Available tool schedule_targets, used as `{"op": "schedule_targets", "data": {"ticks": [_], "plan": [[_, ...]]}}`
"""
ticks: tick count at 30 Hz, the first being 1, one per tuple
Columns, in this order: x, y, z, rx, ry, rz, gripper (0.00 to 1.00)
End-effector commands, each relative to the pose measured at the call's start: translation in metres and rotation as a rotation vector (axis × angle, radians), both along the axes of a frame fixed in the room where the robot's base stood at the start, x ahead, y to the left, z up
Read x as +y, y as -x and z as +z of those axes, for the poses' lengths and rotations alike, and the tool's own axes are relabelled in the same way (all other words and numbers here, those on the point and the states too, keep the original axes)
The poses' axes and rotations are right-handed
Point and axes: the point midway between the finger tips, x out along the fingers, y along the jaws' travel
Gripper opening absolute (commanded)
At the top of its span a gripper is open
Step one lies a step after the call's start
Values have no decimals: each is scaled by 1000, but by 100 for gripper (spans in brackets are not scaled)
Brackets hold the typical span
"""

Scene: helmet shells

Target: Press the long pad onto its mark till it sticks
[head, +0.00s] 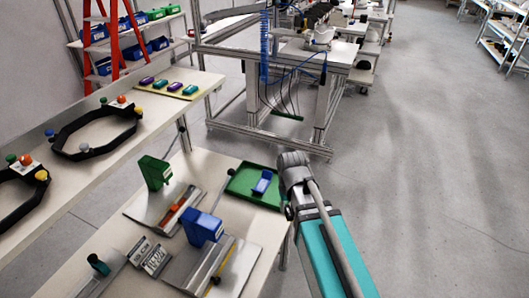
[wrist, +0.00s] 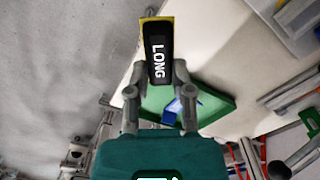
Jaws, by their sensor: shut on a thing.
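The long pad (wrist: 157,58) is a black strip with "LONG" in white letters and a yellow backing showing at its top and left edge. My gripper (wrist: 158,88) is shut on its lower part in the wrist view, one finger on each side. The pad stands out beyond the fingertips, over a blurred grey and pale background. In the head view my arm reaches up beside the green tray, and its fingers and the pad cannot be made out there. I cannot make out the pad's mark in either view.
A green tray (head: 235,190) with a blue piece (head: 262,182) lies by my arm on the pale table. Left of it stand fixtures with a green block (head: 154,172) and a blue block (head: 203,227). Black frames (head: 97,131) lie on the left bench.

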Motion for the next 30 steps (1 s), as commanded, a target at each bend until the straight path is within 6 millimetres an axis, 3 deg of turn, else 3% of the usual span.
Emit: {"op": "schedule_targets", "data": {"ticks": [8, 21, 25, 30], "plan": [[24, -66, 9, 0, 0, -141, 13], [77, -196, 25, -1, 2, -476, 13], [88, -220, 27, -1, 2, -545, 13], [94, -234, 29, -1, 2, -592, 13]]}}
